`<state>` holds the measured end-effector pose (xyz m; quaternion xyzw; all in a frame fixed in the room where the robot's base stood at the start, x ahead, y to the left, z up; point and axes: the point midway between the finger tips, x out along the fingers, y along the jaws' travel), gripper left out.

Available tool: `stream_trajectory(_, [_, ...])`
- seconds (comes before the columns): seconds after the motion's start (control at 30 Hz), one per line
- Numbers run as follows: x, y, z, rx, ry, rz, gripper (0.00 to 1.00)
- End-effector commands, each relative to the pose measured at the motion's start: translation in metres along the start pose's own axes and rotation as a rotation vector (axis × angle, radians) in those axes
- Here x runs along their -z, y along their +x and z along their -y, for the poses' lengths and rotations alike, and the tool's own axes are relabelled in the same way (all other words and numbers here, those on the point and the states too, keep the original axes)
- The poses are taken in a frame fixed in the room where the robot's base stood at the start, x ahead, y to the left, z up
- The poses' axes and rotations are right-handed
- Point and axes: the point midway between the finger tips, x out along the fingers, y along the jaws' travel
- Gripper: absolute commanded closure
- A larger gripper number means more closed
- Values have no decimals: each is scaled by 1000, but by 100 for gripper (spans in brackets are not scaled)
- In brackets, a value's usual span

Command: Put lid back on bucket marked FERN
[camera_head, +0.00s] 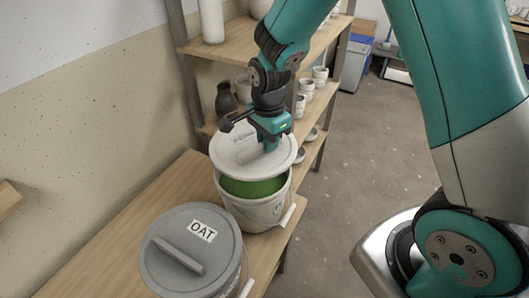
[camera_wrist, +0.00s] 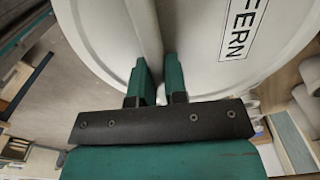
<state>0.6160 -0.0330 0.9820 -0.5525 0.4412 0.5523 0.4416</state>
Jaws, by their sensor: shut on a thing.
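A light grey lid (camera_head: 284,157) is held by my gripper (camera_head: 269,146) over an open bucket (camera_head: 262,210) with green glaze (camera_head: 252,188) inside. The lid is tilted, and green shows under its near edge; whether its far edge touches the rim is hidden. In the wrist view the lid (camera_wrist: 205,75) carries the label FERN (camera_wrist: 238,35), and my gripper (camera_wrist: 160,75) is shut on the lid's ridge handle (camera_wrist: 140,25). The bucket's own marking is too small to read.
A closed grey bucket with a lid marked OAT (camera_head: 190,250) stands nearer on the wooden bench (camera_head: 125,230). Shelves (camera_head: 235,45) with pots and a dark vase (camera_head: 226,99) stand behind. Open floor (camera_head: 350,170) lies to the right.

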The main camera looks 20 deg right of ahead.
Motion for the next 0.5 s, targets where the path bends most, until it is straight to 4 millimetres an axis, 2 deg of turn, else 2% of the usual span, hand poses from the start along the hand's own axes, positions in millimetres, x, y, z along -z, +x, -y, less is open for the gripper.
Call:
stream_trajectory(0.1, [-5, 0, 2, 1, 89, 0, 100])
stream_trajectory(0.27, [-6, 1, 2, 0, 121, 0, 100])
stream_trajectory(0.5, [-6, 19, 2, -1, 119, 0, 100])
